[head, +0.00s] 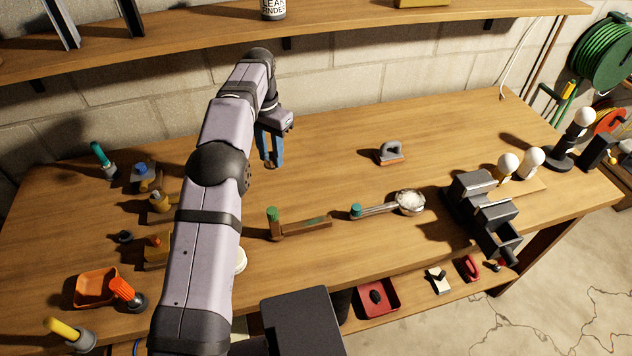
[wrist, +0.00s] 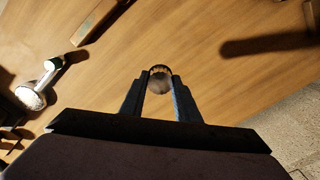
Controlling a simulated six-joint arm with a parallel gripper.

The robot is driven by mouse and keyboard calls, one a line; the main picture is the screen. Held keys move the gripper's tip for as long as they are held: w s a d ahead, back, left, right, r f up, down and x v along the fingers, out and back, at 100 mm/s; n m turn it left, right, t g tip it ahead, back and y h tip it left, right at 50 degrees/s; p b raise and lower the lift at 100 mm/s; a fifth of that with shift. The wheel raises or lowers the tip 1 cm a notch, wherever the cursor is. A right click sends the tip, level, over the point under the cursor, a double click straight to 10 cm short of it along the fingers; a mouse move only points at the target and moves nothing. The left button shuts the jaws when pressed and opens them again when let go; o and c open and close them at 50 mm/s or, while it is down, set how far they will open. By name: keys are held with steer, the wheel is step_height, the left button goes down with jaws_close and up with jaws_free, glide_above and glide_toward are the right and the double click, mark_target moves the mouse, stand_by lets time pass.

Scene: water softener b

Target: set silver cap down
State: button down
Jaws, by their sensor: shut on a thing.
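My gripper (head: 270,160) hangs pointing down over the back middle of the wooden bench (head: 330,150), left of the centre of the head view. In the wrist view, its two fingers (wrist: 160,90) are shut on the silver cap (wrist: 160,79), a small round shiny piece held between the fingertips. In the head view the cap is too small to make out clearly. Whether the cap touches the bench or is a little above it, I cannot tell.
A grey-handled block (head: 390,152) stands right of my gripper. A green-tipped tool (head: 300,225) and a round silver-topped piece (head: 410,202) lie nearer the front. Valves and an orange tray (head: 97,288) are at left. Bare wood surrounds the area under my gripper.

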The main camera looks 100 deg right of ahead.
mark_target(277, 189)
steer(key=shift+s, duration=0.2)
steer(key=shift+f+p, duration=1.45)
steer(key=shift+f, duration=3.55)
steer(key=shift+f, duration=0.2)
steer(key=c, duration=1.3)
jaws_free()
steer(key=shift+c, duration=0.2)
steer(key=shift+r, duration=0.1)
step_height(277, 189, up, 12)
steer(key=b, duration=0.3)
steer(key=shift+r, duration=0.15)
